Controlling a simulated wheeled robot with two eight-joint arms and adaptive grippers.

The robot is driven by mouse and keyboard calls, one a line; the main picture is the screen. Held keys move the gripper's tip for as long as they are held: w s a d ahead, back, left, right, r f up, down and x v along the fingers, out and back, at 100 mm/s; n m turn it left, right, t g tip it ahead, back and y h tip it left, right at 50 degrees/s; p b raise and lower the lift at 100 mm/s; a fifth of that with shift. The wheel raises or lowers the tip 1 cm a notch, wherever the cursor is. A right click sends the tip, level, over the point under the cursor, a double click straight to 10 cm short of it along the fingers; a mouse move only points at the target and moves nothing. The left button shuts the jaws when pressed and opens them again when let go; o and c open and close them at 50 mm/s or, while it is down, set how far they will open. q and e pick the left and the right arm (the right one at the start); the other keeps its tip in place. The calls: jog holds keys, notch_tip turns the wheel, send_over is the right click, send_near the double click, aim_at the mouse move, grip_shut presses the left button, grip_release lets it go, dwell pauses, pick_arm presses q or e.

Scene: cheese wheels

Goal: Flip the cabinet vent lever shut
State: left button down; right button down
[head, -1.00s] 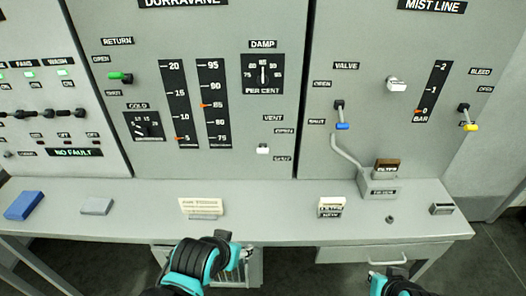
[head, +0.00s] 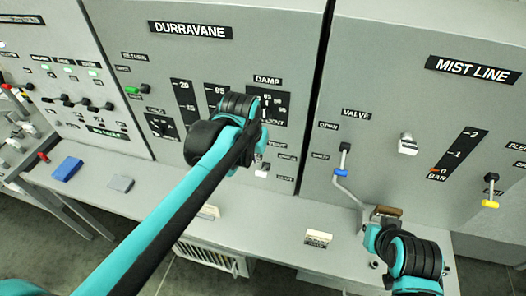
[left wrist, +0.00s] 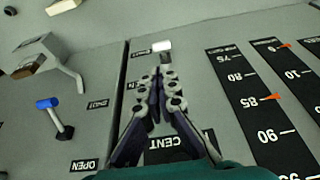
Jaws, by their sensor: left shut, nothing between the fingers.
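The vent lever (head: 263,170) has a white tip and sits low on the Durravane cabinet (head: 300,60), beside its small OPEN and SHUT labels. In the left wrist view, which is upside down, its white tip (left wrist: 162,46) shows just beyond my fingertips, beside the end label; its stem is hidden. My left gripper (left wrist: 167,72) is shut and empty, in front of the panel and pointing at the lever, with no clear contact. In the head view my left wrist hides part of the DAMP dial. My right gripper (head: 372,262) is low at the right, its fingers mostly hidden.
The blue valve lever (head: 343,147) and its pipe are right of the vent. A yellow bleed lever (head: 491,203) is farther right.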

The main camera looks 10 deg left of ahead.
pick_arm(q)
jog(key=b, duration=0.2)
send_near(261, 174)
jog(key=x, duration=0.7)
jog(key=shift+w+r, duration=0.1)
dwell(0.6)
jog(key=shift+s+f+t+b, duration=0.25)
jog(key=shift+s+t+b, duration=0.05)
jog(key=shift+b, duration=0.15)
